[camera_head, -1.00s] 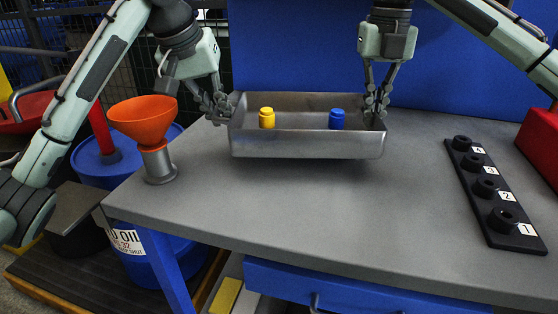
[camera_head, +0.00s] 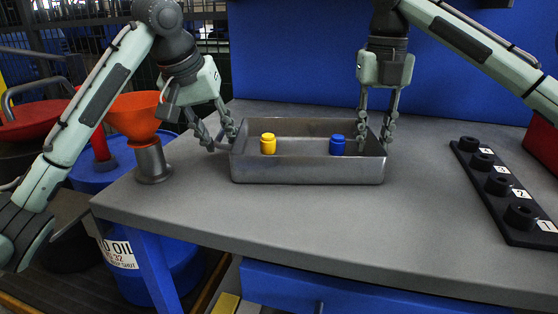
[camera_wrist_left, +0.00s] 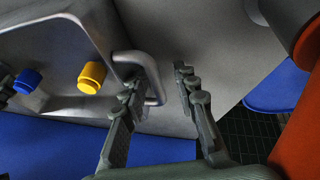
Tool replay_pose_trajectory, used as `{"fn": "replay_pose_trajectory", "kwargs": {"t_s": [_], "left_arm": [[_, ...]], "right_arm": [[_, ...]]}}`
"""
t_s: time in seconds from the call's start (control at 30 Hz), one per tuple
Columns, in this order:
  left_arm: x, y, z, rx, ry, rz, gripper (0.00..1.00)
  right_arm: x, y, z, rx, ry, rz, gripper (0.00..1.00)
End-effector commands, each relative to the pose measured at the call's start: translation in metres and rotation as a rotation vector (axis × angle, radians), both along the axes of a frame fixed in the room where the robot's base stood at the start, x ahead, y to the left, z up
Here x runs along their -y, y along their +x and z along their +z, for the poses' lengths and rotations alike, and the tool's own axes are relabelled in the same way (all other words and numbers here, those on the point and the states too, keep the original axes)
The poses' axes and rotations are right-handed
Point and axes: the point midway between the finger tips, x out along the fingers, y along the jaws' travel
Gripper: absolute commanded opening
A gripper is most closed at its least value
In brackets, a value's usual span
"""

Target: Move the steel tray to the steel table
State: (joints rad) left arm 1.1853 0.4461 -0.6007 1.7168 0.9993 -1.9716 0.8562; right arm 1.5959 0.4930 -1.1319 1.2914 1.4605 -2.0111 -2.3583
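The steel tray (camera_head: 300,170) sits level on the grey steel table (camera_head: 290,220). A yellow weight (camera_head: 268,144) stands inside it at left and a blue weight (camera_head: 337,146) at right. My left gripper (camera_head: 218,136) is at the tray's left end with its fingers spread. In the left wrist view, the tray's bent bar handle (camera_wrist_left: 150,75) lies by one finger of the open left gripper (camera_wrist_left: 158,85), with a clear gap between the fingers. My right gripper (camera_head: 376,130) is at the tray's right end, fingers apart around the end wall; the right handle is hidden.
An orange funnel (camera_head: 134,115) on a metal cylinder (camera_head: 152,162) stands at the table's left corner. A black rack (camera_head: 505,195) with several numbered black weights lies at right. A red box (camera_head: 542,148) is behind it. The table front is clear.

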Motion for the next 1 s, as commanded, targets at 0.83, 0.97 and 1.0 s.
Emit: {"fn": "replay_pose_trajectory", "kwargs": {"t_s": [0.83, 0.97, 1.0], "left_arm": [[-0.02, -0.04, 0.097, 0.004, 0.001, 0.001, 0.3], [-0.021, -0.045, 0.106, 0.001, 0.0, -0.001, 0.3], [-0.021, -0.046, 0.108, 0.0, 0.0, -0.001, 0.3]], "right_arm": [[-0.001, 0.0, 0.0, 0.001, 0.001, 0.002, 0.26], [-0.001, 0.0, 0.0, 0.001, 0.001, 0.002, 0.26], [-0.001, 0.0, 0.002, 0.001, 0.001, 0.002, 0.26]]}}
